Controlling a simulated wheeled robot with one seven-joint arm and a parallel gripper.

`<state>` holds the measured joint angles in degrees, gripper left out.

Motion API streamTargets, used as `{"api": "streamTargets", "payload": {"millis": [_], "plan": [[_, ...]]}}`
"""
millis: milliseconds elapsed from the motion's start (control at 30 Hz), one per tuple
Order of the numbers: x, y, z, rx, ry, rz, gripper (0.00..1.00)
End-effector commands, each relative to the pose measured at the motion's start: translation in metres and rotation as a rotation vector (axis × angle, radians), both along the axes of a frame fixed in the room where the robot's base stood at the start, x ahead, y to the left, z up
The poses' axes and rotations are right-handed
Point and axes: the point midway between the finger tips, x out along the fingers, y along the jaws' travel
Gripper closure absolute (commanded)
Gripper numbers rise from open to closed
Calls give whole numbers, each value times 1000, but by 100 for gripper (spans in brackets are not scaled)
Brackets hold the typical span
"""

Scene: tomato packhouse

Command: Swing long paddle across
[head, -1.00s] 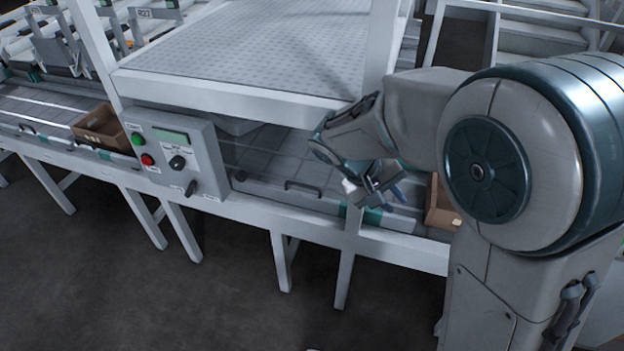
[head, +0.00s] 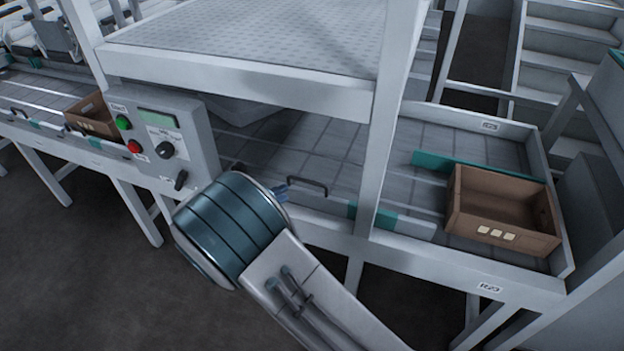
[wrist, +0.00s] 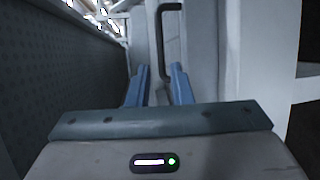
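A long grey bar, which looks like the long paddle (head: 330,203), lies along the near edge of the conveyor with a teal piece at its right end. A black handle (head: 307,183) stands on it. My gripper (head: 282,190) is just left of this handle in the head view, mostly hidden behind my arm. In the wrist view, my gripper (wrist: 158,72) has its blue fingers apart. The black handle (wrist: 162,40) rises ahead, its lower end between the fingertips, close to the right one. I cannot tell whether they touch.
A cardboard box (head: 503,212) stands on the right conveyor end by a teal strip (head: 480,165). A control panel (head: 160,135) is left of my arm. A white post (head: 385,140) stands right of the handle, under a perforated deck (head: 250,45). Another box (head: 92,117) sits far left.

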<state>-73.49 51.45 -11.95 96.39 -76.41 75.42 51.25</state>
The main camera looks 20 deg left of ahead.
Motion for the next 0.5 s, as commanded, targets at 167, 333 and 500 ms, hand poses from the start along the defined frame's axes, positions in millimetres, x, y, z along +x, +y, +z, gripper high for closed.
{"api": "streamTargets", "payload": {"millis": [167,333,500], "plan": [[33,-19,-8,-2,2,-6,80],[65,-35,-14,-1,1,-5,80],[89,-48,-19,-1,1,-4,80]]}}
